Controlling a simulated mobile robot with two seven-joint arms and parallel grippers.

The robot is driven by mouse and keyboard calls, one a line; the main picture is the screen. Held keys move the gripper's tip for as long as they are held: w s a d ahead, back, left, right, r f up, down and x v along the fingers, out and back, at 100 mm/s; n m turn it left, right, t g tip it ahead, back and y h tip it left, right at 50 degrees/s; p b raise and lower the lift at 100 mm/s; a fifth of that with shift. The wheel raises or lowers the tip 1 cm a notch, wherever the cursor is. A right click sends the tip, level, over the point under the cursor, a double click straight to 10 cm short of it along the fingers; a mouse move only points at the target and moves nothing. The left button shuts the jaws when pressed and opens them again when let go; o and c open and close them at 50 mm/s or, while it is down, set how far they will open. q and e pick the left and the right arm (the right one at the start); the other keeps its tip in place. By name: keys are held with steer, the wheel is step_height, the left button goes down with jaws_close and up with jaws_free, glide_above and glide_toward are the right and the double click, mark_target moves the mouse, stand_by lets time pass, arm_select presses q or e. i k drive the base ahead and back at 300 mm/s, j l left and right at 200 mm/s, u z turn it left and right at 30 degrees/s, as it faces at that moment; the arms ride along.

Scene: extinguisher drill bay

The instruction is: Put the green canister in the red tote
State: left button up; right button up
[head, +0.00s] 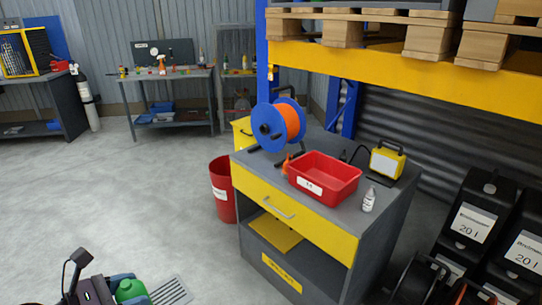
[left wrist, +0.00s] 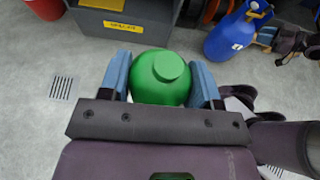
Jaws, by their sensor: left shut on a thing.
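The green canister (left wrist: 162,78) is between the blue fingers of my left gripper (left wrist: 163,82) in the left wrist view, and both fingers press its sides. In the head view my left gripper (head: 126,287) is at the bottom left edge, with the green canister (head: 130,291) in it, low over the floor and partly cut off. The red tote (head: 325,178) stands on top of the grey and yellow cabinet, open at the top, with a white label on its front. It is well to the right of and beyond my left gripper. My right gripper is not seen.
The cabinet (head: 295,208) also holds a blue reel with orange cable (head: 279,125), a yellow lamp (head: 387,161) and a small white bottle (head: 369,200). A red bin (head: 222,190) stands at its left. Black containers (head: 476,215) stand at right. Floor at left is clear.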

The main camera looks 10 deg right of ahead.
mark_target(330, 185)
steer(key=i+z, duration=0.45)
steer(key=i+j+z, duration=0.25)
steer(key=i+z, duration=0.2)
steer(key=i+j+z, duration=0.9)
steer(key=k+l, duration=0.05)
steer(key=k, duration=0.05)
